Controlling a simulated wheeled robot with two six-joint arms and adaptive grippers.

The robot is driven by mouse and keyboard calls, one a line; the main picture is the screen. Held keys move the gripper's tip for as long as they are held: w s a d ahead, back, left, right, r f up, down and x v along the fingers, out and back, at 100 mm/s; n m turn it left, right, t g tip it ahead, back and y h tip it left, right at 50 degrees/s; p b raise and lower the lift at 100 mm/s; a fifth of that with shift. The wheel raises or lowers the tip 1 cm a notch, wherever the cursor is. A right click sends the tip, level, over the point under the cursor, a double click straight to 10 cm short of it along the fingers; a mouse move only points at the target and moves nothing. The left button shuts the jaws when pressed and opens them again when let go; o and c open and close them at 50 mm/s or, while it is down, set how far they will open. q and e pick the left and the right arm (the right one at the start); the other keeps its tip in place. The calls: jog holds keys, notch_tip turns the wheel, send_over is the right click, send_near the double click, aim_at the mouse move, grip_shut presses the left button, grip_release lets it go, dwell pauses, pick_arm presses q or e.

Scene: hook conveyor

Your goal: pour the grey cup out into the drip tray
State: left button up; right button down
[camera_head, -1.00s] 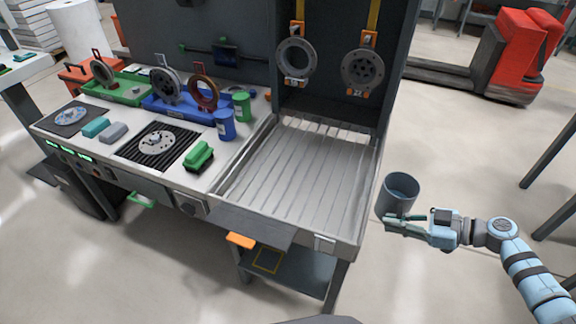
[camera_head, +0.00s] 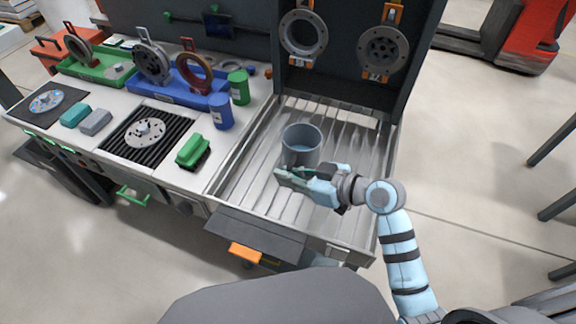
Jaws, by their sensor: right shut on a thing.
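The grey cup (camera_head: 301,142) is upright over the middle of the ribbed drip tray (camera_head: 243,176), with bluish liquid showing inside it. My right gripper (camera_head: 290,177) is shut on the cup at its lower near side. Its arm comes in from the right, over the tray's right edge. I cannot tell how high the cup is above the ribs. The cup and gripper hide part of the tray's middle. My left gripper is not in view.
Two ring parts (camera_head: 303,34) hang on hooks above the tray's back. Ribs left of the cup are clear.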

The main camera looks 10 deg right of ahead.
aim_at(295, 157)
notch_tip(295, 157, up, 3)
jog(key=m+g+p, duration=0.1)
jog(key=p, duration=0.1)
jog(key=m+g+y+p, duration=0.1)
jog(key=m+p, duration=0.1)
jog(key=p, duration=0.1)
jog(key=shift+s+f+m+g+y, duration=0.1)
jog(key=shift+f+m+g+y, duration=0.05)
jog(key=shift+m+g+y, duration=0.2)
jog(key=shift+w+d+r+m+g+y, duration=0.2)
jog(key=shift+w+d+m+g+y, duration=0.05)
jog(key=shift+m+g, duration=0.25)
jog(key=shift+w+d+r+m+g+y, duration=0.15)
jog(key=shift+w+d+m+g+y, duration=0.15)
jog(key=shift+m, duration=0.35)
jog(key=shift+w+d+m+g+y+b, duration=0.45)
jog(key=shift+w+m, duration=0.1)
jog(key=shift+m, duration=0.15)
jog(key=w+d+m+b, duration=0.1)
jog(key=b, duration=0.1)
jog(key=w+d+r+m+g+y+b, duration=0.1)
jog(key=w+m+b, duration=0.1)
jog(key=w+d+r+m+y+b, duration=0.1)
jog(key=w+b, duration=0.1)
jog(key=shift+w+r+m+b, duration=0.2)
jog(key=shift+m+b, duration=0.1)
jog(key=shift+b, duration=0.1)
jog(key=shift+w+d+r+g+y, duration=0.15)
jog(key=shift+r+g+y, duration=0.1)
jog(key=shift+g, duration=0.15)
